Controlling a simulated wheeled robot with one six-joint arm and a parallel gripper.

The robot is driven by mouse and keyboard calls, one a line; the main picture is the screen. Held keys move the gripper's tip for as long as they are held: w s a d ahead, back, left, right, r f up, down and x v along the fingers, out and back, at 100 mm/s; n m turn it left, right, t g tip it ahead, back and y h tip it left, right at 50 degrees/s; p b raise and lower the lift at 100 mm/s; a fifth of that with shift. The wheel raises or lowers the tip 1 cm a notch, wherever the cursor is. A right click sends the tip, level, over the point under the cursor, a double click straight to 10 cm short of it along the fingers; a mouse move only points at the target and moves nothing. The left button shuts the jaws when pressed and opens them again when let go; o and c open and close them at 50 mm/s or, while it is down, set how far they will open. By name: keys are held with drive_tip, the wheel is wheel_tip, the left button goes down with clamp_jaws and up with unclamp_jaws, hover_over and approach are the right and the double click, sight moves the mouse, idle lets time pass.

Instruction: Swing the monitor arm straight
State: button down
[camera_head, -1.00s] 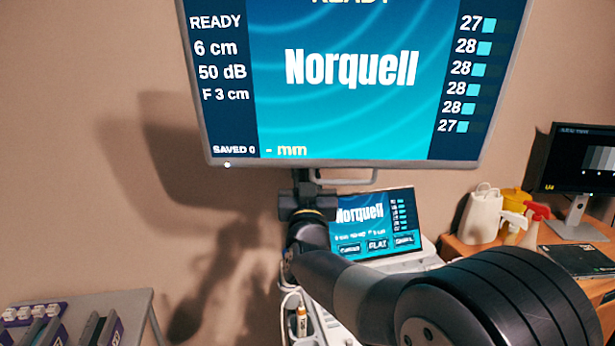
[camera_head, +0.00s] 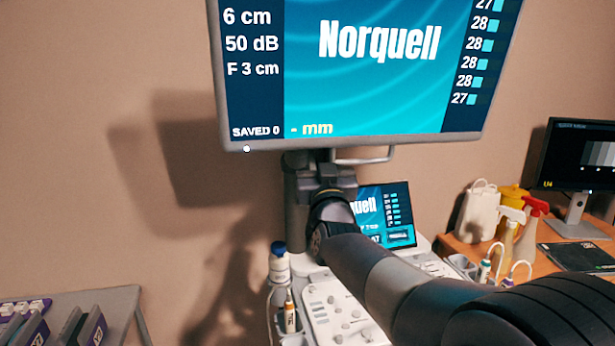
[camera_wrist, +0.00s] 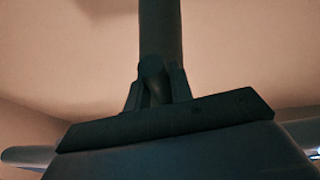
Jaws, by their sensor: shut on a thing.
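The large monitor (camera_head: 375,90) shows a blue "Norquell" screen and hangs at the top of the head view, its top cut off. A light grey bar handle (camera_head: 372,160) runs under its lower edge. My gripper (camera_head: 322,168) is just below this edge and shut on the handle's left part, where the gripper hides the contact. A dark upright post (camera_head: 297,205) of the monitor arm stands behind my gripper; most of the arm is hidden. In the wrist view my dark gripper (camera_wrist: 155,85) shows in front of an upright post (camera_wrist: 160,35).
Below is a console with a small tilted screen (camera_head: 384,210), a control panel (camera_head: 340,308) and a bottle (camera_head: 279,262). A desk at right holds spray bottles (camera_head: 530,215) and another monitor (camera_head: 583,165). A grey table (camera_head: 120,305) with trays is at lower left.

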drive_tip(key=d+b, duration=0.1)
drive_tip(key=w+d+b, duration=0.1)
drive_tip(key=d, duration=0.1)
drive_tip(key=w+d+b, duration=0.1)
drive_tip(key=d, duration=0.1)
drive_tip(key=shift+w+d+b, duration=0.1)
drive_tip(key=shift+d+b, duration=0.15)
drive_tip(key=shift+b, duration=0.1)
drive_tip(key=c, duration=1.3)
unclamp_jaws()
drive_tip(key=shift+a, duration=0.1)
drive_tip(key=shift+o, duration=0.2)
drive_tip(key=b+v, duration=0.2)
drive_tip(key=v, duration=0.9)
drive_tip(key=shift+r, duration=0.15)
